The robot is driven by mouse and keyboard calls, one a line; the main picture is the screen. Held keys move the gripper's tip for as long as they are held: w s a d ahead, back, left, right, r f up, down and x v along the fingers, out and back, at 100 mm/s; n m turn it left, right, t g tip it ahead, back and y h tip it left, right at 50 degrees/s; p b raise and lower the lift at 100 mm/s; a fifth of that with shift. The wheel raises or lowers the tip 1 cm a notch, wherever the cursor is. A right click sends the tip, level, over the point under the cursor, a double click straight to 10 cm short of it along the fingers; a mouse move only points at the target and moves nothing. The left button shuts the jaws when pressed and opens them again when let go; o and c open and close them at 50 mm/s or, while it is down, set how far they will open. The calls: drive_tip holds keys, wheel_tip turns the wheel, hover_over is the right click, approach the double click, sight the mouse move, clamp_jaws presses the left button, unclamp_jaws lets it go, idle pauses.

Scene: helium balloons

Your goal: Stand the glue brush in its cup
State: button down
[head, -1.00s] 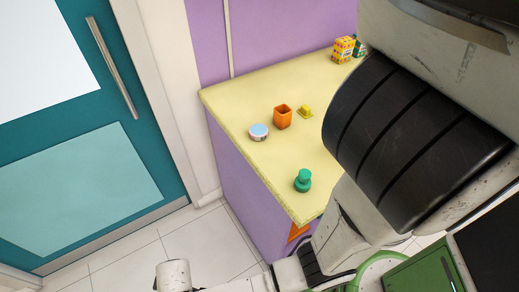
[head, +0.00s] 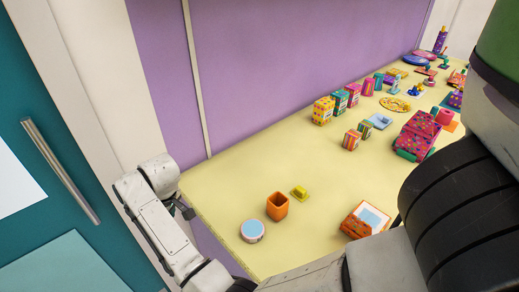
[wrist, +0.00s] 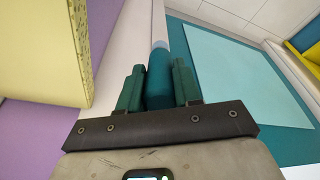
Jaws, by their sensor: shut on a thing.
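In the wrist view my gripper (wrist: 158,82) is shut on a dark teal cylindrical handle with a grey-blue end, which looks like the glue brush (wrist: 159,70). In the head view my gripper (head: 186,210) is just off the left end of the yellow counter, and the brush cannot be made out there. An orange, open-topped square cup (head: 277,206) stands upright near that end of the counter, to the right of my gripper and apart from it. The inside of the cup looks empty.
A round light-blue-topped tin (head: 252,231) and a small yellow piece (head: 299,192) flank the cup. An orange box (head: 366,218) lies farther right. Several toys and cartons crowd the counter (head: 235,180) toward the back. A teal door (head: 25,135) is at left.

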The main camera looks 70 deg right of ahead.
drive_tip(key=s+d+r+m+g+p, duration=0.1)
drive_tip(key=s+d+r, duration=0.4)
drive_tip(key=d+r, duration=0.4)
drive_tip(key=s+d+r+m, duration=0.1)
drive_tip(key=s+d+r, duration=0.5)
drive_tip(key=d+r, duration=0.3)
drive_tip(key=s+d+r+m+g+p, duration=0.1)
drive_tip(key=s+r, duration=0.3)
drive_tip(key=s, duration=0.8)
drive_tip(key=s+a+g, duration=0.1)
drive_tip(key=s+a, duration=0.4)
drive_tip(key=s, duration=0.2)
drive_tip(key=shift+a+r+p, duration=0.2)
drive_tip(key=shift+r+p, duration=0.05)
drive_tip(key=shift+p, duration=0.2)
drive_tip(key=shift+s+r+p, duration=0.1)
drive_tip(key=shift+r+p, duration=0.05)
drive_tip(key=shift+p, duration=0.35)
wheel_tip(320, 180, down, 7)
drive_tip(key=b, duration=0.2)
drive_tip(key=shift+n, duration=0.3)
